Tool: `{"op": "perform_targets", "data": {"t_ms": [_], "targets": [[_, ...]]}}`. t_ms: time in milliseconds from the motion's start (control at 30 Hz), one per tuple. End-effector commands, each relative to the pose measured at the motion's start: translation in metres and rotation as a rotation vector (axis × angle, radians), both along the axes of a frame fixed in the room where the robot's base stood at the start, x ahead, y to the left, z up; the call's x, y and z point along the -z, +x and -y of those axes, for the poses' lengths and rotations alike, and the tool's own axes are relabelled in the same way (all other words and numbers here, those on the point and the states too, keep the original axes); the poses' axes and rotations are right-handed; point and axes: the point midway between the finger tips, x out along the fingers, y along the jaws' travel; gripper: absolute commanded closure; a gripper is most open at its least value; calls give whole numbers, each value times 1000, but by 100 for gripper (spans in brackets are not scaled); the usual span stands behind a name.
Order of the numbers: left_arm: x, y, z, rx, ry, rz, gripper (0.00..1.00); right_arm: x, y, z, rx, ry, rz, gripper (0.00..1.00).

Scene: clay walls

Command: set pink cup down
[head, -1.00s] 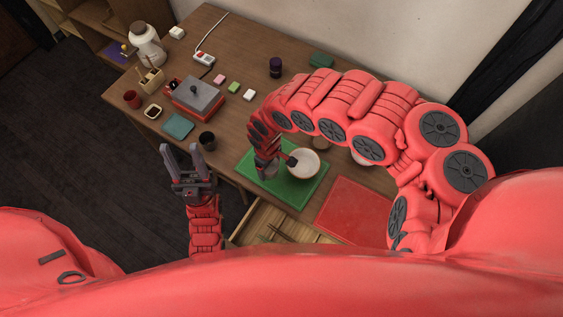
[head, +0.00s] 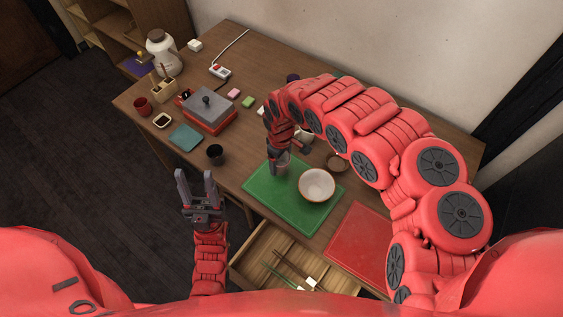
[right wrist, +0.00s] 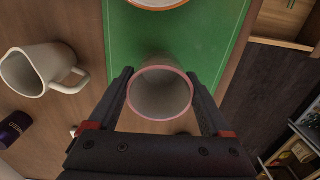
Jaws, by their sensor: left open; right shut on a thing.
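The pink cup (right wrist: 160,94) has a pinkish rim and a grey inside, and its mouth faces the right wrist camera. My right gripper (right wrist: 166,84) is shut on it, one finger on each side. In the head view the cup (head: 284,160) is small and partly covered by my right gripper (head: 276,158), at the far left part of the green mat (head: 270,190). I cannot tell whether its base touches the mat. My left gripper (head: 195,180) is open and empty, off the table's front edge.
A white bowl (head: 317,185) stands on the mat near the cup. A white mug (right wrist: 38,72) and a dark can (right wrist: 14,128) are nearby. A dark cup (head: 215,153) stands left of the mat. A red mat (head: 350,245) lies to the right, and an open drawer (head: 262,245) juts out in front.

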Motion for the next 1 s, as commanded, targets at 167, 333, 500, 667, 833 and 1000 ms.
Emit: {"op": "perform_targets", "data": {"t_ms": [167, 333, 500, 667, 833, 1000], "targets": [[-3, 0, 0, 0, 0, 0, 50, 0, 19, -4, -2, 9, 3, 79], [-4, 0, 0, 0, 0, 0, 50, 2, 25, 0, 0, 1, -3, 79], [-8, 0, 0, 0, 0, 0, 50, 10, 29, 1, 3, 2, 0, 79], [-12, 0, 0, 0, 0, 0, 50, 28, 29, 1, 3, 2, 0, 79], [-13, 0, 0, 0, 0, 0, 50, 36, 29, 2, 3, -1, 2, 79], [-13, 0, 0, 0, 0, 0, 50, 37, 30, 3, 3, -3, 2, 79]]}}
